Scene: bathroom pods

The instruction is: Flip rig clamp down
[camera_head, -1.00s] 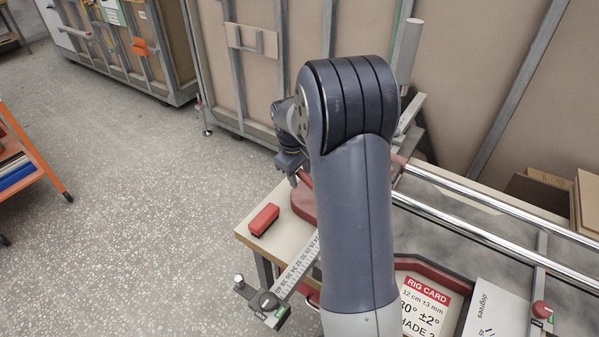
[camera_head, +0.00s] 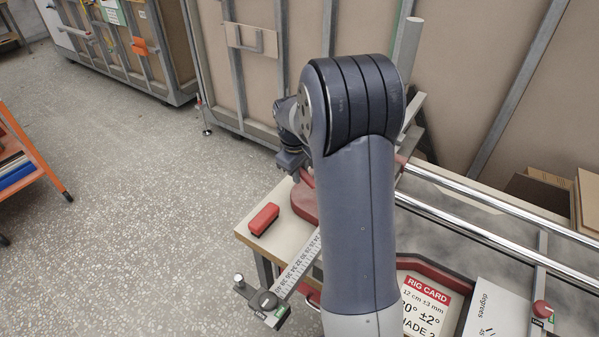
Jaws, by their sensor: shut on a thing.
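My gripper (camera_head: 291,165) is at the far left end of the rig, beyond my arm, and only partly shows. It is shut on what seems to be the rig clamp, mostly hidden behind my arm. A red part (camera_head: 306,178) shows right beside the fingers, above the rounded red base (camera_head: 304,203) of the rig. How far the clamp is tilted cannot be told.
A red block (camera_head: 263,219) lies on the bench corner. A ruler arm (camera_head: 299,264) juts off the front edge to a knobbed stop (camera_head: 265,302). Two chrome rails (camera_head: 480,214) run right. A rig card (camera_head: 424,303) lies in front. A grey post (camera_head: 409,50) rises behind my arm.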

